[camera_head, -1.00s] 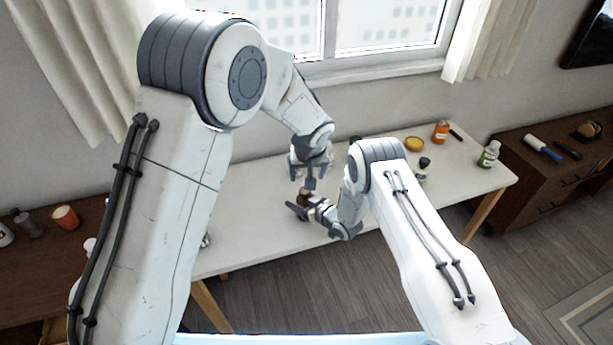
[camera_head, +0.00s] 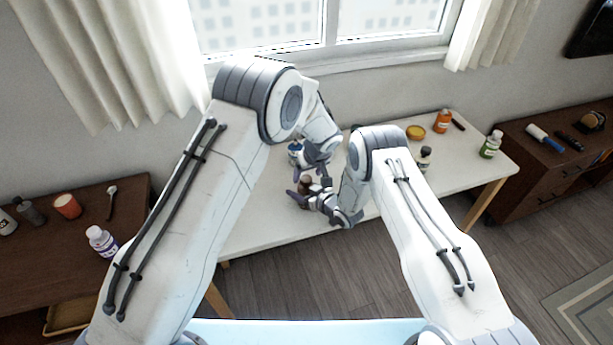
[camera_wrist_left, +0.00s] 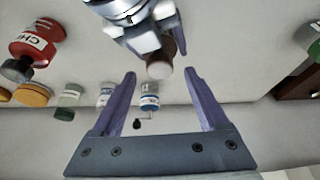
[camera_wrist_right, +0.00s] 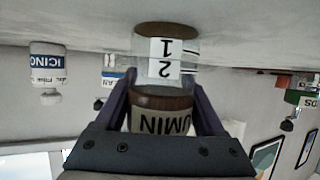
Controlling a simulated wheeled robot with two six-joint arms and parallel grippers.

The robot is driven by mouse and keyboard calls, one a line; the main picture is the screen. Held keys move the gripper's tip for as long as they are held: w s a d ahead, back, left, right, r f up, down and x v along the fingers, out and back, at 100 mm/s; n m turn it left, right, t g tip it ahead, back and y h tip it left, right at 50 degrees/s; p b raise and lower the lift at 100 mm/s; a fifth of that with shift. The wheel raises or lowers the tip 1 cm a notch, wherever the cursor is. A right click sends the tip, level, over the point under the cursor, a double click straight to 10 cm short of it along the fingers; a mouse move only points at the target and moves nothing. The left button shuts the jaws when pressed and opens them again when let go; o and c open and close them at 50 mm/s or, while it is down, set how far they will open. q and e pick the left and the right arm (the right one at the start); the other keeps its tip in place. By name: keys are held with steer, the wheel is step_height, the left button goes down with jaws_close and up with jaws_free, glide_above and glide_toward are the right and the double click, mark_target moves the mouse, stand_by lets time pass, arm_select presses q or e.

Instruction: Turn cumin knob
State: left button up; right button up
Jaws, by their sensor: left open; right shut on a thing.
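The cumin jar (camera_wrist_right: 160,118) has a partly hidden label reading "UMIN", a brown band, a clear section marked 1 and 2, and a brown end. My right gripper (camera_wrist_right: 163,95) is shut on it, one finger on each side. In the head view the jar (camera_head: 305,184) shows as a small brown shape above the white table (camera_head: 262,220). My left gripper (camera_wrist_left: 159,74) is open. In the left wrist view the jar's brown part (camera_wrist_left: 178,42) and pale round end lie just beyond and between its fingertips; contact cannot be told.
An icing bottle (camera_wrist_right: 46,70) stands near the held jar. A yellow-lidded jar (camera_head: 415,132), an orange jar (camera_head: 441,121), a dark-capped jar (camera_head: 424,158) and a green bottle (camera_head: 490,146) stand on the table's right. A white bottle (camera_head: 101,241) is on the left brown cabinet.

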arm_select(q)
steer(key=shift+x, duration=1.15)
jaws_close()
steer(key=shift+a+m+h, duration=0.1)
steer(key=shift+m+h, duration=0.5)
steer(key=shift+m, duration=0.9)
steer(key=shift+a+m+h, duration=0.1)
steer(key=shift+m+h, duration=0.5)
steer(key=shift+m, duration=0.9)
steer(key=shift+d, duration=0.1)
jaws_free()
steer(key=shift+r+t, duration=0.15)
steer(key=shift+t, duration=0.15)
